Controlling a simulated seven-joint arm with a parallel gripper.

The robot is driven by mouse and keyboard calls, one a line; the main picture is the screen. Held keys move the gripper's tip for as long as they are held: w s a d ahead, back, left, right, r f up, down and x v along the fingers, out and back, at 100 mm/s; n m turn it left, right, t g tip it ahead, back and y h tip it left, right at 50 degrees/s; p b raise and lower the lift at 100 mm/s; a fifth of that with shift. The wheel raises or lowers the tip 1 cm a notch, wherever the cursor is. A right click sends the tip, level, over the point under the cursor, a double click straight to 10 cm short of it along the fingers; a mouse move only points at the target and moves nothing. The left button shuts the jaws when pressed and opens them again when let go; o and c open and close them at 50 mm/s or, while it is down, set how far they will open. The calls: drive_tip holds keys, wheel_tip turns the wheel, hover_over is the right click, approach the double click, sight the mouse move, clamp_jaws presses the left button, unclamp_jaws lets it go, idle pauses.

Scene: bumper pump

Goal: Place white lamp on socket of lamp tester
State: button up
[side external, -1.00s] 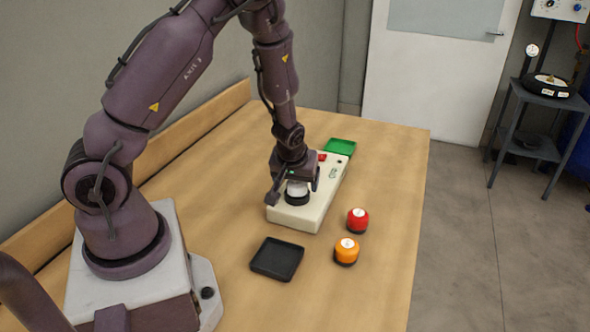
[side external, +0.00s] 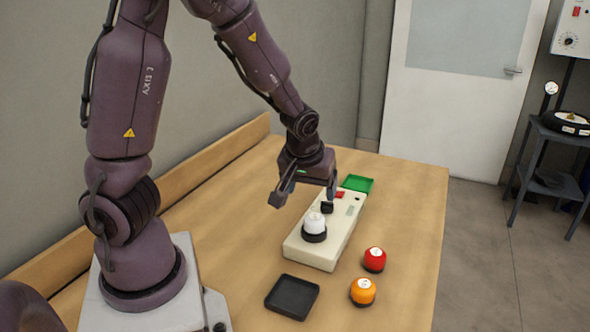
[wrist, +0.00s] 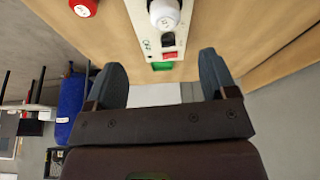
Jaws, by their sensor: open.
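The white lamp (side external: 315,222) stands upright on the dark round socket (side external: 314,236) at the near end of the cream lamp tester (side external: 325,257). It also shows at the top of the wrist view (wrist: 164,14). My gripper (side external: 304,199) is open and empty, above the tester and behind the lamp, clear of it. Its two fingers are spread apart in the wrist view (wrist: 162,80). Whether the lamp is fully seated cannot be told.
A red lamp (side external: 374,259) and an orange lamp (side external: 363,291) stand right of the tester. An empty black tray (side external: 292,297) lies in front, and a green tray (side external: 357,184) lies behind. The table's right side is clear.

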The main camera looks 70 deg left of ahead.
drive_tip(key=s+d+r+m+t+h, duration=0.1)
drive_tip(key=s+d+r+m, duration=0.4)
drive_tip(key=r, duration=0.3)
drive_tip(key=s+d+r+m+t+h, duration=0.1)
drive_tip(key=s+d+r+m+h, duration=0.1)
drive_tip(key=s+d+r+m, duration=0.3)
wheel_tip(320, 180, up, 3)
drive_tip(key=shift+s+d+t, duration=0.4)
drive_tip(key=shift+s, duration=0.5)
